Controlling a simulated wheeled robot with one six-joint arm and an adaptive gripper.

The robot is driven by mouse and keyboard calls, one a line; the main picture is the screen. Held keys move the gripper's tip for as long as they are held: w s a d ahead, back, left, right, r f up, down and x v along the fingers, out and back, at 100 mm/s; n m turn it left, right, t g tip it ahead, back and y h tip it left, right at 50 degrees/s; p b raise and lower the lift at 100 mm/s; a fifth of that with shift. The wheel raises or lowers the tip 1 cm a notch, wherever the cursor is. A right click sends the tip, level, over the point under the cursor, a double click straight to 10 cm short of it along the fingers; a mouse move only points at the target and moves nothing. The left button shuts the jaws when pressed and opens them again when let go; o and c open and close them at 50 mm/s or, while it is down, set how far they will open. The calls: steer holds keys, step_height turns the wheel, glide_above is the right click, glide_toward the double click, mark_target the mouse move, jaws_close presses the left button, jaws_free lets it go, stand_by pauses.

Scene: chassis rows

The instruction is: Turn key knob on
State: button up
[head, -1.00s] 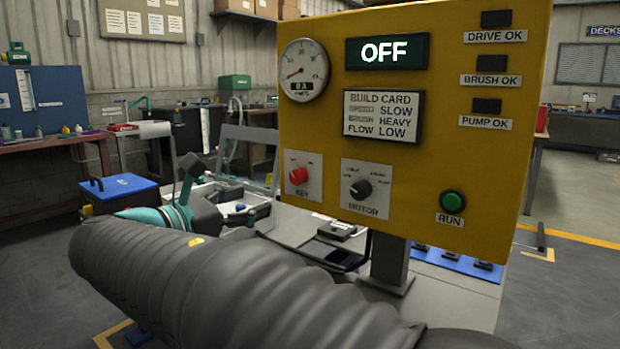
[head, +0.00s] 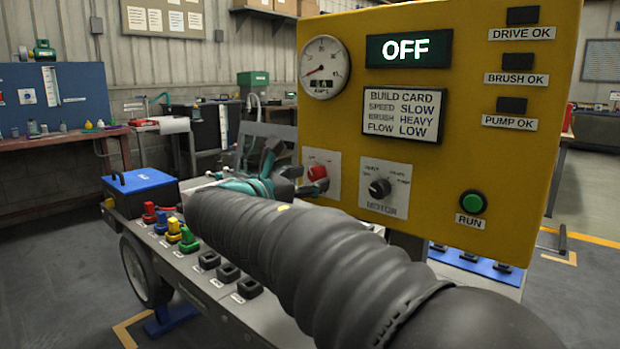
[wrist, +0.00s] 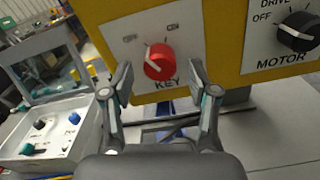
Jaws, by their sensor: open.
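The red key knob (head: 317,173) sits on a pale plate low on the left of the yellow panel (head: 470,150). In the wrist view the red knob (wrist: 159,62) shows between and just beyond my fingertips, above the KEY label. Its white pointer line slants toward the upper left, where a small label is too blurred to read for certain; the right label appears to read ON. My gripper (wrist: 160,88) is open, with one finger on each side below the knob. In the head view my gripper (head: 285,170) is beside the knob and partly covers the plate.
The display (head: 408,48) reads OFF. The black MOTOR knob (head: 380,188) is right of the key, and the green RUN button (head: 473,203) is farther right. Colored plugs and a blue box (head: 140,190) sit on the cart at left.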

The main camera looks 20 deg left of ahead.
steer(key=shift+w+d, duration=0.15)
steer(key=shift+w, duration=0.2)
steer(key=shift+c, duration=0.3)
jaws_close()
steer(key=shift+m, duration=0.3)
steer(key=m+b, duration=0.4)
steer(key=m, duration=0.2)
steer(key=shift+f, duration=0.1)
steer(key=m+b, duration=0.3)
steer(key=m, duration=0.2)
steer(key=shift+r+b, duration=0.2)
steer(key=shift+b, duration=0.1)
steer(key=shift+m, duration=0.3)
